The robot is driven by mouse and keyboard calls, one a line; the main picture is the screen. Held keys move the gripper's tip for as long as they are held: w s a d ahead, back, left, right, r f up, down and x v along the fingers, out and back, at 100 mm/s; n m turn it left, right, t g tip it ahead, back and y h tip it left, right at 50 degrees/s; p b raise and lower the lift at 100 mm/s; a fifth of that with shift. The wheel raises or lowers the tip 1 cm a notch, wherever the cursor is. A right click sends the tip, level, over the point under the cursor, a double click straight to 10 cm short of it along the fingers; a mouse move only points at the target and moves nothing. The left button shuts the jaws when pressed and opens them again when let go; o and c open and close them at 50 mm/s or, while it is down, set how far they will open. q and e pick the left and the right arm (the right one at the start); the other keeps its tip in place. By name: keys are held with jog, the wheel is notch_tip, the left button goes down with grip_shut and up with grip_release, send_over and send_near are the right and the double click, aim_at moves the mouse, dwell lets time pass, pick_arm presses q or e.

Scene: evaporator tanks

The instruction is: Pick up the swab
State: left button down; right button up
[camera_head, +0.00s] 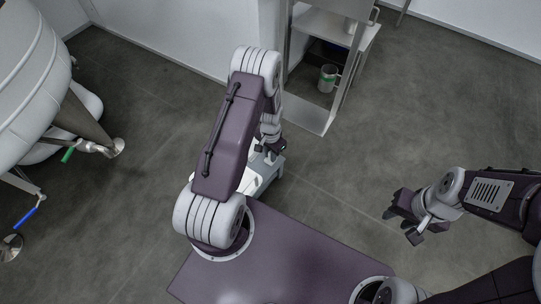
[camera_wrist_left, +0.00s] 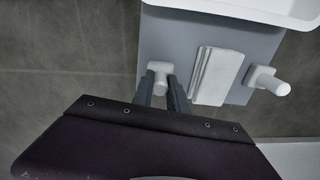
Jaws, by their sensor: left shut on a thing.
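The swab (camera_wrist_left: 160,70) looks like a short white rounded peg at the edge of a grey holder in the left wrist view. My left gripper's fingers (camera_wrist_left: 162,92) are closed around its near end, and it still sits against the holder (camera_wrist_left: 185,35). In the head view my left gripper (camera_head: 266,149) is low over the grey and white unit beside my base, and the swab cannot be made out there. My right gripper (camera_head: 402,222) is empty, fingers spread, over bare floor at the right.
A flat white block (camera_wrist_left: 214,76) and a second white peg (camera_wrist_left: 269,81) are on the holder. A tank (camera_head: 30,80) with valves fills the left. Floor at right is clear.

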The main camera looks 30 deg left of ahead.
pick_arm(q)
notch_tip(320, 180, up, 4)
jog(key=p, duration=0.2)
jog(key=shift+r+p, duration=0.1)
jog(key=shift+p, duration=0.3)
jog(key=w+d+r+p, duration=0.5)
jog(key=w+d+r, duration=0.1)
jog(key=d, duration=0.3)
jog(key=shift+w, duration=0.75)
jog(key=shift+r, duration=0.1)
